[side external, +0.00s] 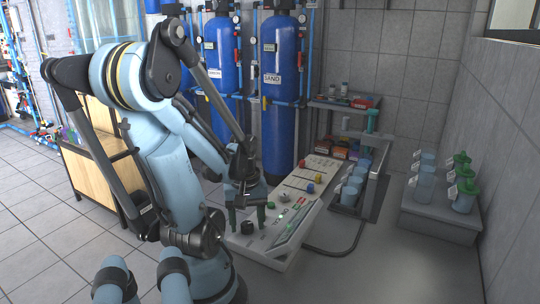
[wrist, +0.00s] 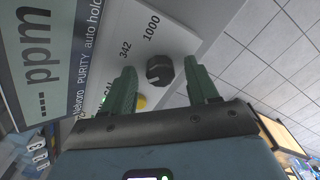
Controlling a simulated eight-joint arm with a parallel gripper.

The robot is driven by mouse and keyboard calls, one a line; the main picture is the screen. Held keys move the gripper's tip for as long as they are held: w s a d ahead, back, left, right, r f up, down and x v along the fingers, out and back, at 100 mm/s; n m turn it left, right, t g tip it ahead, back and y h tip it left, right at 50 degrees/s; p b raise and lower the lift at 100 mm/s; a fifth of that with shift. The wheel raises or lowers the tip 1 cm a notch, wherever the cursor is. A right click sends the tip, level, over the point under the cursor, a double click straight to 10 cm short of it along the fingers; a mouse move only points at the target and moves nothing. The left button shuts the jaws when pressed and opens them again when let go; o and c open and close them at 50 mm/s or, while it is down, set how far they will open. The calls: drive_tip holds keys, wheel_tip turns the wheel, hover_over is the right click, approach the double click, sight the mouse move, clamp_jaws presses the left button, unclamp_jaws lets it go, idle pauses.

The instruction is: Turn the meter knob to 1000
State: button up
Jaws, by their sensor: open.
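The meter knob (wrist: 159,69) is a dark, faceted knob on the white meter panel (wrist: 190,22). The printed marks 1000 and 342 lie beside it in the wrist view, with CAL partly hidden by a finger. I cannot tell which mark the knob points to. My gripper (wrist: 160,78) is open, with one green finger on each side of the knob and a visible gap to each. In the side external view, my gripper (side external: 246,214) points down over the near left end of the panel, with the knob (side external: 247,228) between its fingers.
The meter display (wrist: 40,65) reads dashes and ppm. A yellow part (wrist: 141,102) shows beside the left finger. Coloured knobs dot the long white console (side external: 318,167).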

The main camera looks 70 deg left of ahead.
drive_tip(key=shift+c, duration=0.2)
drive_tip(key=c, duration=1)
drive_tip(key=shift+m, duration=0.3)
drive_tip(key=m, duration=0.9)
drive_tip(key=shift+m, duration=0.4)
drive_tip(key=m, duration=0.4)
drive_tip(key=shift+a+m, duration=0.1)
drive_tip(key=shift+m, duration=0.2)
drive_tip(key=m, duration=0.4)
drive_tip(key=shift+m, duration=0.4)
